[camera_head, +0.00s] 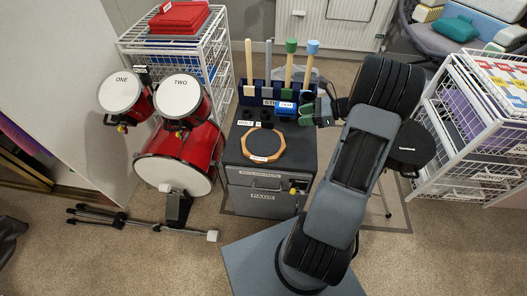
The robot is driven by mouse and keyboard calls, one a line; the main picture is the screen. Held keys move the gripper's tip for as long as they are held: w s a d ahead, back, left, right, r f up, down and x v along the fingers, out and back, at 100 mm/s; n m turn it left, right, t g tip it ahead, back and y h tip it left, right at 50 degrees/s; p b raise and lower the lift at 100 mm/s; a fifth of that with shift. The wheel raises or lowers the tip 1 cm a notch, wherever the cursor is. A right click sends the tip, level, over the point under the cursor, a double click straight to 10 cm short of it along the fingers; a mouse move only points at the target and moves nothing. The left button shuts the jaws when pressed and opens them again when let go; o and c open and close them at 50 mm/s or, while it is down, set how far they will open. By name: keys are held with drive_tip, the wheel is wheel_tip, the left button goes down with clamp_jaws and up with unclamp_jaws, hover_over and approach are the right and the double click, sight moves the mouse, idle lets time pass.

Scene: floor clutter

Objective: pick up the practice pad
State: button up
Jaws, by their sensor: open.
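The practice pad (263,146) is a dark disc with a wooden octagonal rim and a small white label at its front edge. It lies flat on top of the dark grey cabinet (301,151). My gripper (305,112) has green fingertips and is open. It is above the back right of the cabinet top, up and to the right of the pad and apart from it. The fingertips are close to a small blue box (286,107); I cannot tell if they touch. The whole pad is visible.
A blue holder (252,95) with several sticks and mallets stands at the back of the cabinet. Small dark items (258,124) with a white label lie behind the pad. A red drum set (180,158) stands left. A white wire rack (457,140) stands right.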

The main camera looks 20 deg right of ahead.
drive_tip(key=b, duration=0.2)
approach(270, 122)
drive_tip(key=a, duration=0.1)
drive_tip(key=w+a+f, duration=0.1)
drive_tip(key=shift+w+a+f+m+t, duration=0.15)
drive_tip(key=shift+a+f+m+t, duration=0.15)
drive_tip(key=shift+m, duration=0.1)
drive_tip(key=shift+b+x, duration=1.2)
drive_tip(key=shift+x, duration=1.15)
drive_tip(key=shift+w+a+f, duration=0.2)
drive_tip(key=shift+w+a, duration=0.2)
drive_tip(key=shift+a, duration=0.15)
drive_tip(key=shift+c, duration=0.4)
clamp_jaws()
